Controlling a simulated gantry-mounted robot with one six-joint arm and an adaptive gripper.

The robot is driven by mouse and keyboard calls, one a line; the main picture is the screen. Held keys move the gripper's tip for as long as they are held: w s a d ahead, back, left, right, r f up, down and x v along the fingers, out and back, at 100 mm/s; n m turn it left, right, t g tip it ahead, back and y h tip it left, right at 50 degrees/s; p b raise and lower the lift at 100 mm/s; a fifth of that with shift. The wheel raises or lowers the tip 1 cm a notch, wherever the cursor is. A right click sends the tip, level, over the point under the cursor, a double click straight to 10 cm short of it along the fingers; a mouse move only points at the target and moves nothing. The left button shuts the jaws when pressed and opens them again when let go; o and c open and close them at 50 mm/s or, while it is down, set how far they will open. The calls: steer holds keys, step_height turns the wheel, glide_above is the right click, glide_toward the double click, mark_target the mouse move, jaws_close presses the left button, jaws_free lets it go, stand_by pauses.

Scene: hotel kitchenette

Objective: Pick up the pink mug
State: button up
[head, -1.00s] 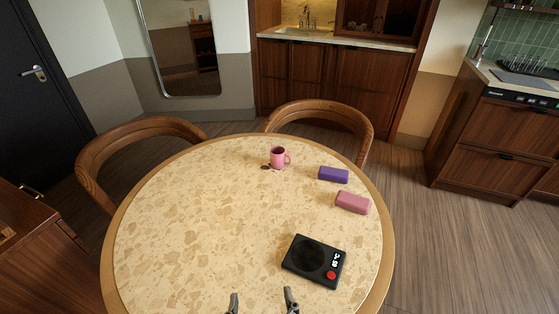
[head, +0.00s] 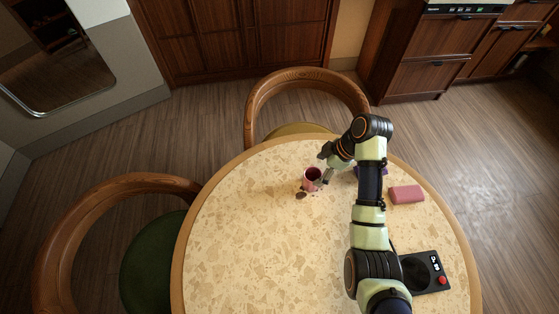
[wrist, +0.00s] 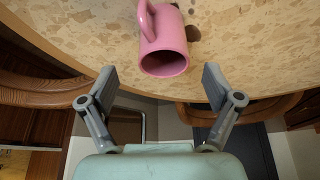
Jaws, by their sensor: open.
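The pink mug (head: 310,174) stands upright near the far edge of the round speckled table (head: 250,230). Its dark inside shows from above. In the wrist view the mug (wrist: 165,50) appears upside down, with its handle at the upper left. My gripper (head: 322,182) is at the mug's right side in the head view. In the wrist view my gripper (wrist: 158,76) is open, its two fingers spread left and right of the mug with a gap on each side. It holds nothing.
Small dark brown spots (head: 300,195) lie beside the mug. A purple block (head: 357,171) is mostly hidden by my arm. Wooden chairs (head: 300,78) stand around the table. The left tabletop is clear.

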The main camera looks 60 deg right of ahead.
steer(key=f, duration=0.1)
steer(key=f+b, duration=0.1)
steer(key=f, duration=0.1)
steer(key=shift+s+a, duration=0.2)
steer(key=shift+w+r, duration=0.1)
steer(key=b+x, duration=0.3)
steer(key=x, duration=0.2)
steer(key=c, duration=1.5)
steer(key=shift+w+r+p, duration=0.1)
steer(key=shift+r+p, duration=2.1)
steer(key=shift+r, duration=2.8)
